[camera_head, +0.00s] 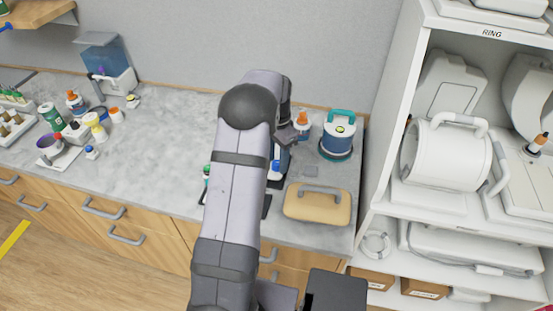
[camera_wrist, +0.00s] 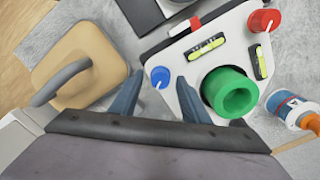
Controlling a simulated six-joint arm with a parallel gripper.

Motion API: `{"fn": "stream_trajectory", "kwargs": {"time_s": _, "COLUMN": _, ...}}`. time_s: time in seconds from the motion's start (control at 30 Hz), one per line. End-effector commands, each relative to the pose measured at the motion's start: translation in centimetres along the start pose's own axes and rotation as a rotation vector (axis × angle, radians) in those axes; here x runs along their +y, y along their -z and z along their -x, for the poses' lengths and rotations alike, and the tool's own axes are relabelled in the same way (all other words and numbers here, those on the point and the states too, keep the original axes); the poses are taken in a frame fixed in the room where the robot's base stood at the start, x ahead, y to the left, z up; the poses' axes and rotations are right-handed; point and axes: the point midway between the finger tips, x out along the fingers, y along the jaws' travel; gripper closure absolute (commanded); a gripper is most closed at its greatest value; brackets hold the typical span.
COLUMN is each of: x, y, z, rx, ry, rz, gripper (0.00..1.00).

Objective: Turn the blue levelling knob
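The blue levelling knob (camera_wrist: 160,76) sits at the near left corner of a white levelling plate (camera_wrist: 190,72) in the wrist view. The plate carries two yellow-green bubble vials (camera_wrist: 207,47), a green ring-shaped cylinder (camera_wrist: 231,92) and a red knob (camera_wrist: 264,20). My gripper (camera_wrist: 161,80) is open, with its two blue-grey fingers apart and the tips on either side of the blue knob as seen from the wrist. Whether they touch it or hang above it I cannot tell. In the head view my arm hides most of the plate.
A tan case with a grey handle (camera_head: 318,204) lies right of the plate. A teal-handled blue and white container (camera_head: 337,142) and a white bottle with an orange cap (camera_head: 302,124) stand behind. A white shelf unit (camera_head: 390,130) bounds the right. The counter's left middle (camera_head: 165,145) is clear.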

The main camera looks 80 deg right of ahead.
Motion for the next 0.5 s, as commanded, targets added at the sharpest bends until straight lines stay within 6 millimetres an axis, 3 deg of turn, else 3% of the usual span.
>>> {"fn": "stream_trajectory", "kwargs": {"time_s": 0.3, "x": 0.0, "y": -0.1, "z": 0.0, "rx": -0.002, "ry": -0.001, "rz": 0.001, "gripper": 0.59}}
{"fn": "stream_trajectory", "kwargs": {"time_s": 0.5, "x": -0.1, "y": 0.0, "z": 1.6, "rx": 0.001, "ry": 0.002, "rz": 0.001, "gripper": 0.59}}
